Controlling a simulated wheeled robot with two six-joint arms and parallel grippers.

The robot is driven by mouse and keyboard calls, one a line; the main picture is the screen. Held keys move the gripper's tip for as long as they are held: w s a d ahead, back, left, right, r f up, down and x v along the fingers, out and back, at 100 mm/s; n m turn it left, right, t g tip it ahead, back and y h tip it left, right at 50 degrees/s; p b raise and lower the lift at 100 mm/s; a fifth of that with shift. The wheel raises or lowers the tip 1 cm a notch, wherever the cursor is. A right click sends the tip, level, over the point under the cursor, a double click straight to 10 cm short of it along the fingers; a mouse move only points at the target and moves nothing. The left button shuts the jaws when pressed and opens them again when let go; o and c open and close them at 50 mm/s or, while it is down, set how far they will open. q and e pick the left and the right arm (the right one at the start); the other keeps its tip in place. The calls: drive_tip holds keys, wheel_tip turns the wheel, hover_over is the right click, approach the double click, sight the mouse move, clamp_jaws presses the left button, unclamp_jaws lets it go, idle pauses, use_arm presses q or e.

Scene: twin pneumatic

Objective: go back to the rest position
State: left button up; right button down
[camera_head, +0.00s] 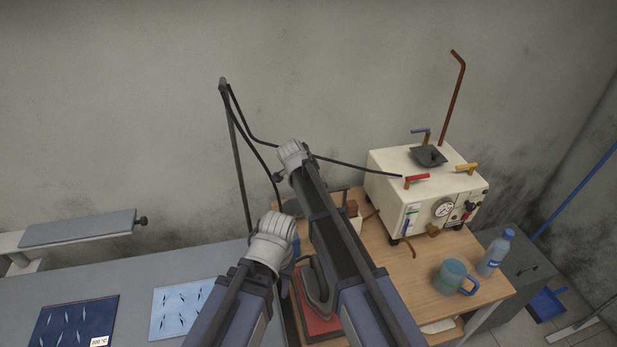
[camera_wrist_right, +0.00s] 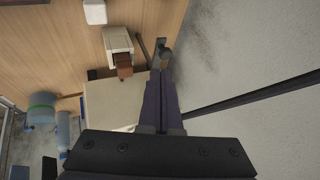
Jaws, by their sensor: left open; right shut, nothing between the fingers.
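My left arm comes in from the bottom of the head view. Its left gripper (camera_head: 286,272) is beyond the pale wrist, over the gap between the grey table and the wooden table; it is open, and the arm hides most of it. My right arm reaches up across the wooden table (camera_head: 390,262) towards the wall, and its gripper is hidden behind the arm there. In the right wrist view the right gripper (camera_wrist_right: 160,74) has its two dark fingers together with nothing between them. Its tips show near a small dark fitting.
A cream boiler (camera_head: 385,182) with coloured valves stands right of my right arm. A mug (camera_head: 451,276) and a bottle (camera_head: 495,254) stand near the table's right end. An iron (camera_head: 318,287) is between my arms. A dark pole (camera_head: 239,160) carries hoses. Fabrics (camera_head: 180,309) lie left.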

drive_tip(key=shift+d, duration=0.1)
drive_tip(key=shift+s, duration=0.1)
idle(0.3)
drive_tip(key=s+d+f+n+g+y, duration=0.15)
drive_tip(key=s+d+n, duration=0.3)
drive_tip(key=s, duration=0.55)
drive_tip(key=s+d+f+n+g+y, duration=0.1)
drive_tip(key=s+d+n+g, duration=0.15)
drive_tip(key=s+n, duration=0.55)
drive_tip(key=s+d+f+n+g+y, duration=0.1)
drive_tip(key=s+d+n, duration=0.25)
drive_tip(key=s, duration=0.95)
drive_tip(key=s+a+f+n+b, duration=0.1)
drive_tip(key=s+a+f+b, duration=0.1)
drive_tip(key=a, duration=0.3)
drive_tip(key=s+a+f+n+g+b, duration=0.1)
drive_tip(key=s+a+f+n+b, duration=0.1)
drive_tip(key=a+f+b, duration=0.3)
drive_tip(key=shift+s+a+h, duration=0.3)
drive_tip(key=shift+s+h, duration=0.15)
